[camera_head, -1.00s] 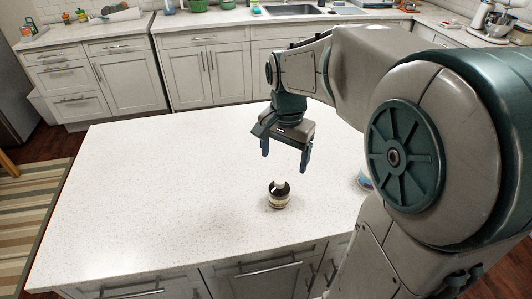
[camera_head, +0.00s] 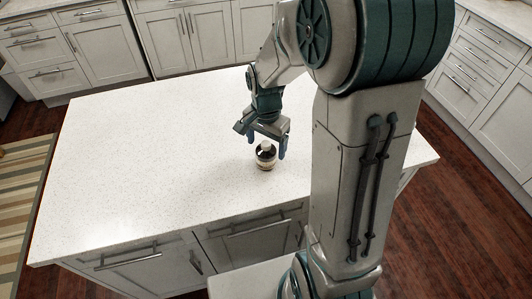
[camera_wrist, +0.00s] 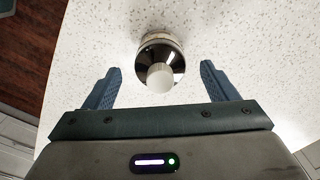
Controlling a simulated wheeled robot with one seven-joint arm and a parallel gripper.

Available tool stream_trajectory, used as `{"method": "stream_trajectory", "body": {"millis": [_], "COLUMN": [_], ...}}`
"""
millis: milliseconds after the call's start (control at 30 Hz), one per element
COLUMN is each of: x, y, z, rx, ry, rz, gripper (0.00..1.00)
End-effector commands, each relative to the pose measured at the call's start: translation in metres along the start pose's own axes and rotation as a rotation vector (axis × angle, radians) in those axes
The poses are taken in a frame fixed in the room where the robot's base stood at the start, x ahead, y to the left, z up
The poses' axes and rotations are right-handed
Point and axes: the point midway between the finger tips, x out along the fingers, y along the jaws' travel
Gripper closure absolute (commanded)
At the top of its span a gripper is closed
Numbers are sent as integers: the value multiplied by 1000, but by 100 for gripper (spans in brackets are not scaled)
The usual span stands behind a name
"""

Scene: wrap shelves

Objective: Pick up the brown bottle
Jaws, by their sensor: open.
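The brown bottle (camera_head: 265,158) stands upright on the white speckled island top, near its front edge. It is dark with a pale label and a white cap. My gripper (camera_head: 266,146) is open, just above and behind the bottle. In the wrist view the bottle (camera_wrist: 160,58) shows from above, its white cap toward my gripper (camera_wrist: 155,85). The two blue fingers are spread to either side of the cap, with gaps on both sides. Nothing is held.
The island top (camera_head: 140,150) is clear to the left of the bottle. Drawers and doors (camera_head: 250,235) line the island's front below the edge. Cabinets (camera_head: 185,40) stand across the floor behind.

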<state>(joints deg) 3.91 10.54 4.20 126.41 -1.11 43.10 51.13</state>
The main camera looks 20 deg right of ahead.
Motion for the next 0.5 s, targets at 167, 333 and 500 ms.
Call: {"method": "stream_trajectory", "body": {"millis": [167, 333, 500], "x": [20, 24, 24], "y": [0, 0, 0], "z": [0, 0, 0], "rx": [-2, -2, -1], "ry": [-1, 1, 1], "rz": [2, 0, 0], "gripper": [20, 20, 34]}}
